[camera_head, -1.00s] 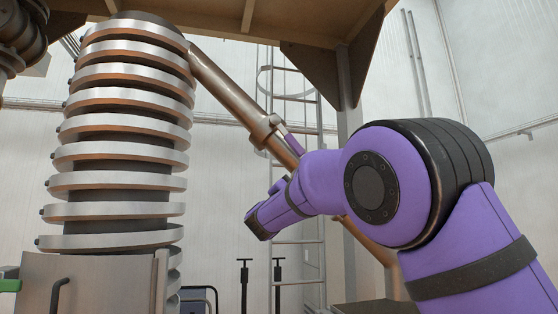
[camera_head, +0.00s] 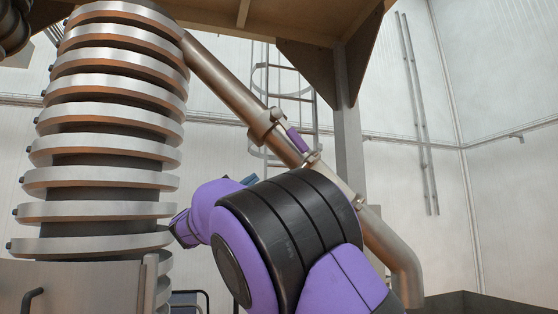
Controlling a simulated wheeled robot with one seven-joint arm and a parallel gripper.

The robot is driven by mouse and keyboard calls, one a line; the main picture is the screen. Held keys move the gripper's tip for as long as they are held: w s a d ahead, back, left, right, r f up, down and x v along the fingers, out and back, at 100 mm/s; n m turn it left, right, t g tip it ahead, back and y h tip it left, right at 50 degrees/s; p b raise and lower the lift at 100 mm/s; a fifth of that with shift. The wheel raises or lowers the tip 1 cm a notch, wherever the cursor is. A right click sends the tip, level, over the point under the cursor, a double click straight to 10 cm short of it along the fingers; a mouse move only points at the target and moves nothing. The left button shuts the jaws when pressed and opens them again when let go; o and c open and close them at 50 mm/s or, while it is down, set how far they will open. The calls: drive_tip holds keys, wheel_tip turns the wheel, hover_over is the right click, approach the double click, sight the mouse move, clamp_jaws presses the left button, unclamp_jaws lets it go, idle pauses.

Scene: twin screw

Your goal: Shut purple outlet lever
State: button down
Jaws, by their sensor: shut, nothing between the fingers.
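The purple outlet lever (camera_head: 297,140) is a short purple handle on the slanted brown metal outlet pipe (camera_head: 232,88). It lies close along the pipe, just below a collar, tilted down to the right. My purple arm rises from the bottom and bends to the left in front of the pipe. My gripper (camera_head: 182,229) is at the far left end of the arm, shut and empty, partly hidden by the arm. It appears beside the lower coil in the picture, left of and below the lever, and apart from it.
A tall stack of metal rings (camera_head: 105,150) stands at left above a metal housing (camera_head: 75,285). A wooden platform with a grey post (camera_head: 350,160) is overhead and behind. A ladder (camera_head: 285,90) stands behind the pipe. A dark bin edge (camera_head: 470,302) shows lower right.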

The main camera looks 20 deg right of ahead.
sight(297, 146)
drive_tip(key=x, duration=1.4)
drive_tip(key=shift+f, duration=0.1)
drive_tip(key=shift+d, duration=0.15)
